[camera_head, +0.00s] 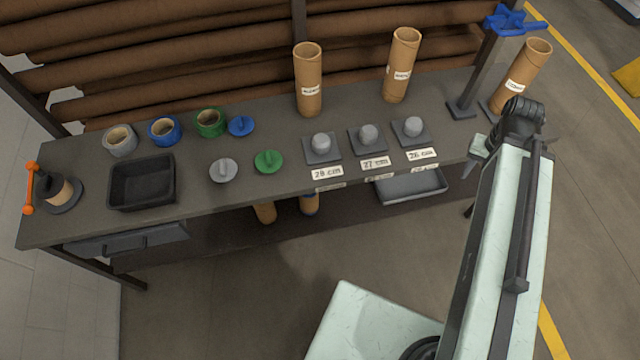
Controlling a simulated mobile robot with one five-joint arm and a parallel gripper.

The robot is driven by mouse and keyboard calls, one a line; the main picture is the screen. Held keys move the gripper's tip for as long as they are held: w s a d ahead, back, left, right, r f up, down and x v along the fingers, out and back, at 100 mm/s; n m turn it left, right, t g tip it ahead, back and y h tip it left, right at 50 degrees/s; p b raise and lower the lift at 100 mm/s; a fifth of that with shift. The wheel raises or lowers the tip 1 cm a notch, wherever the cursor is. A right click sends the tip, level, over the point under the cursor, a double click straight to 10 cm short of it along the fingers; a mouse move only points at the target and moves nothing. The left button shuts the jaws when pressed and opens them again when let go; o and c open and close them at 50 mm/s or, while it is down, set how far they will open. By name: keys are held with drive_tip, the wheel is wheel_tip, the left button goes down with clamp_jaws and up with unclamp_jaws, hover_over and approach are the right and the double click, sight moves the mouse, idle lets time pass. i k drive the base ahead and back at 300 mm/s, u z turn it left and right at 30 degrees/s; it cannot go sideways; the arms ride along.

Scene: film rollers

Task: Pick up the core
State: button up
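Three brown cardboard cores stand upright with white labels along the back of the bench. One core (308,80) is left of centre, one core (402,65) is further right, and one core (522,78) leans rightward in the view at the right end. The label texts are too small to read. My gripper (472,163) is at the bench's right front edge, below the right-hand core in the picture and apart from the cores. It is small and partly hidden by my arm, so its opening does not show clearly.
The dark bench (270,205) carries tape rolls (164,131), a black bin (143,183), coloured lids (268,161) and three grey-knobbed plates (321,147) with cm labels. A blue-topped post (513,20) stands beside the right core. A grey tray (410,186) and other tubes are below.

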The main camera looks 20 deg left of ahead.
sight(535, 52)
drive_tip(key=u, duration=0.35)
drive_tip(key=k, duration=1.15)
drive_tip(key=u, duration=0.85)
drive_tip(key=i, duration=1.45)
drive_tip(key=z, duration=0.3)
drive_tip(key=k, duration=0.25)
drive_tip(key=z, duration=0.15)
drive_tip(key=i, duration=0.7)
drive_tip(key=z, duration=1.3)
